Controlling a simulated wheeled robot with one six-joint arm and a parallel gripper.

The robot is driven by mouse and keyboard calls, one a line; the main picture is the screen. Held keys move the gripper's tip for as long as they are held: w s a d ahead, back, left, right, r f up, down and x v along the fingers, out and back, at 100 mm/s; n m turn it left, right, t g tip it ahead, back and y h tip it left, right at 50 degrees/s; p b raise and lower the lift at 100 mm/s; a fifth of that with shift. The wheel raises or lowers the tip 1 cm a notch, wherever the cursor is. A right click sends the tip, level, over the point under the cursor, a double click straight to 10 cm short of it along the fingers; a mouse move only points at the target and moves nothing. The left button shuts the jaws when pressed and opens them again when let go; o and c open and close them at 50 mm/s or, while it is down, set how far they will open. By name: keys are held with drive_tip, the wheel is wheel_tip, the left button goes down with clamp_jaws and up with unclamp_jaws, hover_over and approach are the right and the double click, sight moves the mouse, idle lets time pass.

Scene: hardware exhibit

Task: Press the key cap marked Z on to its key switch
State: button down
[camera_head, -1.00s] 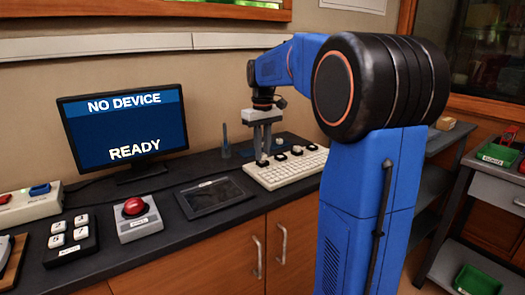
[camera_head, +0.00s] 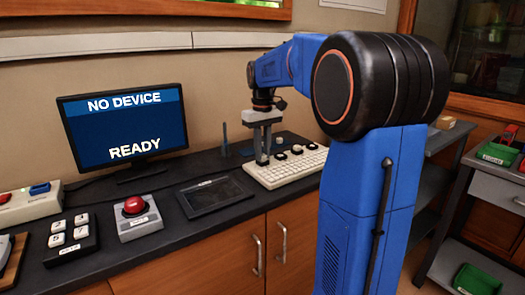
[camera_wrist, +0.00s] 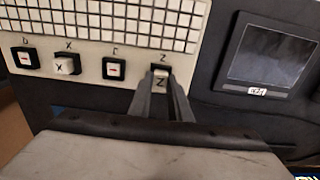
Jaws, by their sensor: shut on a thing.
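My gripper (camera_wrist: 161,88) is shut on the white key cap marked Z (camera_wrist: 160,82) in the wrist view. It holds the cap at the black switch housing (camera_wrist: 160,67) under the printed Z, at the right end of the switch row. The cap overlaps the housing; I cannot tell whether it is seated or just above it. In the head view my gripper (camera_head: 263,160) points down at the left end of the white keyboard (camera_head: 290,170), which also shows in the wrist view (camera_wrist: 135,40). The cap is too small to make out there.
In the wrist view, a white cap (camera_wrist: 66,64) sits on the X switch; two other switches (camera_wrist: 115,67) (camera_wrist: 26,60) show red-and-white centres. A dark tablet (camera_head: 214,195) lies left of the keyboard. A monitor (camera_head: 125,128) reads "NO DEVICE" and "READY". A red button box (camera_head: 138,217) stands farther left.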

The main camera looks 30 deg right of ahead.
drive_tip(key=c, duration=1.1)
unclamp_jaws()
drive_tip(key=shift+r, duration=3.45)
